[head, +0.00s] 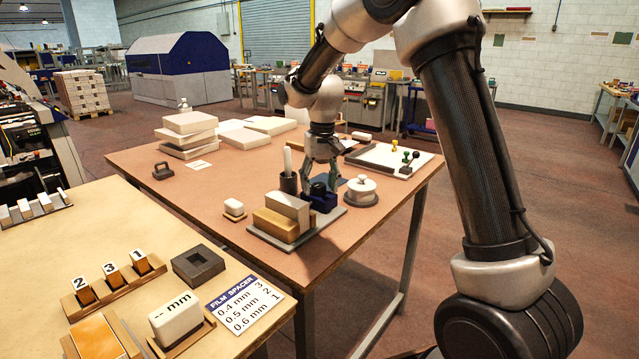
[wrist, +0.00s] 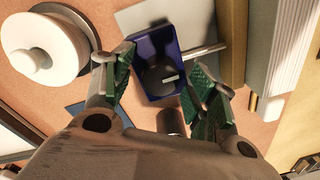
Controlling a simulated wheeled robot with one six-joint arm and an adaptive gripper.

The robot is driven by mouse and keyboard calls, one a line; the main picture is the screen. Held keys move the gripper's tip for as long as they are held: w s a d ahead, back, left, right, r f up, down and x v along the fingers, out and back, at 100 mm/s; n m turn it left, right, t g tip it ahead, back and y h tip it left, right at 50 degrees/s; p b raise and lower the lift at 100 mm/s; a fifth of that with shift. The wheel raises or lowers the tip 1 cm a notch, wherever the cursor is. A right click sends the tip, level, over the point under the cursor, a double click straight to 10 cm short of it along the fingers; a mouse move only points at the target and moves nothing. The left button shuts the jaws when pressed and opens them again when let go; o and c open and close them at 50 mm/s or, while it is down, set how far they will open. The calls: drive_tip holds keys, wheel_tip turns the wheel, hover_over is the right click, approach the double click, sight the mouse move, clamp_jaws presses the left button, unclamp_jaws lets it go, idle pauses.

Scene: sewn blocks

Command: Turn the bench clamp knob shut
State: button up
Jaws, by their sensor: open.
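The bench clamp (head: 326,204) is a small dark blue block on a grey plate, next to a tan and white block. Its dark round knob (head: 318,188) is on top. In the wrist view the blue body (wrist: 147,52) surrounds the knob (wrist: 156,80), which bears a short pale line pointing right. A metal rod sticks out of the body to the right. My gripper (head: 322,176) points down over the clamp. In the wrist view its green-padded fingers (wrist: 162,86) are open, one on each side of the knob. I cannot tell whether they touch it.
A white lidded round pot (head: 360,191) stands close at right, a dark cup with a white roll (head: 289,183) behind left. The white and tan blocks (head: 287,212) sit close in front left. The table's right front (head: 340,250) is clear.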

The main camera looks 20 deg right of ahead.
sight(322, 184)
drive_tip(key=shift+r, duration=0.1)
wheel_tip(322, 184, up, 12)
drive_tip(key=shift+d, duration=0.3)
drive_tip(key=s+d+t, duration=0.1)
drive_tip(key=s+d, duration=0.3)
drive_tip(key=s, duration=0.7)
drive_tip(key=s+d+t, duration=0.2)
drive_tip(key=s+d, duration=0.3)
drive_tip(key=s, duration=0.6)
drive_tip(key=s+d+t, duration=0.1)
drive_tip(key=s+d, duration=0.4)
drive_tip(key=s, duration=0.6)
drive_tip(key=shift+s+f+h, duration=0.25)
drive_tip(key=shift+s+h, duration=0.05)
drive_tip(key=shift+s, duration=0.05)
